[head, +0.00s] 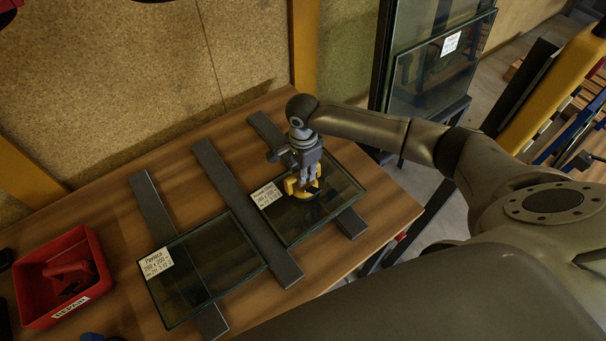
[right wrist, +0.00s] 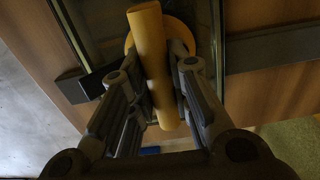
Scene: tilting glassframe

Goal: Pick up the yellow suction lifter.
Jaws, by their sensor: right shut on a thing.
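The yellow suction lifter (head: 304,188) stands on the right glass pane (head: 333,190), next to that pane's white label. My right gripper (head: 310,178) reaches down over it from above and is shut on its handle. In the right wrist view the lifter's yellow handle (right wrist: 152,65) runs between the two fingers of the right gripper (right wrist: 163,95), with the round yellow base partly hidden behind it. From these views I cannot tell whether the lifter's base touches the glass. My left gripper is not in view.
The left glass pane (head: 205,270) and the right pane lie on dark support bars (head: 245,212) on the wooden table (head: 110,225). A red bin (head: 35,291) with a red-handled tool stands at the left. Larger glass sheets (head: 440,70) stand upright behind, right of the table.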

